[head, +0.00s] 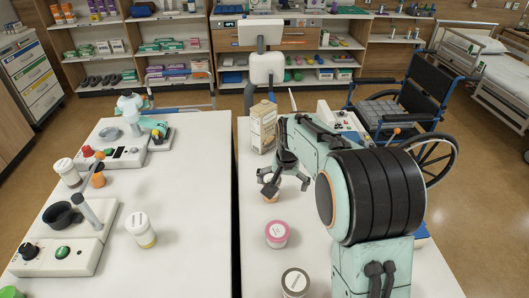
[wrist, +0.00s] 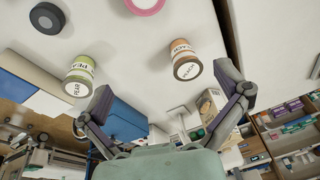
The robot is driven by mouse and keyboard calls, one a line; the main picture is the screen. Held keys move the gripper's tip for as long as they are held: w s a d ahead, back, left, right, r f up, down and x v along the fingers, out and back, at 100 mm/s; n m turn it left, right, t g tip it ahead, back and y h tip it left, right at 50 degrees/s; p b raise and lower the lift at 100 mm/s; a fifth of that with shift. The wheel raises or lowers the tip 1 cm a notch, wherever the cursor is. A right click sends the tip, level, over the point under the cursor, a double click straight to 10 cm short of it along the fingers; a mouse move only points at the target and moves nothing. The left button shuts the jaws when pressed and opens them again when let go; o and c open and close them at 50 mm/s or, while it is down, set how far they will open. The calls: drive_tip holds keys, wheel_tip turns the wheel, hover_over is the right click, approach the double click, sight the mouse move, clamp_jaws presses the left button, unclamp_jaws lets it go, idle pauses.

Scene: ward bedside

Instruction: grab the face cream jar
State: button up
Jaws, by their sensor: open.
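No label that I can read says face cream, so I cannot tell which jar it is. A pink-lidded jar (head: 277,234) stands upright on the right table; its lid edge shows at the top of the wrist view (wrist: 145,5). My gripper (head: 286,187) is open and empty above the table. An orange-banded jar marked PEACH (wrist: 186,60) lies beyond the fingertips, nearer the right finger in the wrist view. A green-banded jar marked PEAR (wrist: 80,75) is left of the fingers.
A carton (head: 262,127) stands behind my gripper. The left table (head: 185,210) holds a device box (head: 60,250), a cup and several jars, past a narrow gap. My arm hides part of the right table. A wheelchair (head: 405,105) stands behind it. The strip left of the pink-lidded jar is clear.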

sight(277, 229)
drive_tip(key=f+g, duration=0.1)
drive_tip(key=f, duration=0.5)
drive_tip(key=f+g, duration=0.1)
drive_tip(key=f, duration=0.6)
drive_tip(key=s+f, duration=0.1)
drive_tip(key=f, duration=0.5)
drive_tip(key=shift+s+a+f+g, duration=0.1)
drive_tip(key=shift+a+f+g, duration=0.25)
drive_tip(key=shift+g, duration=0.05)
drive_tip(key=c, duration=1.2)
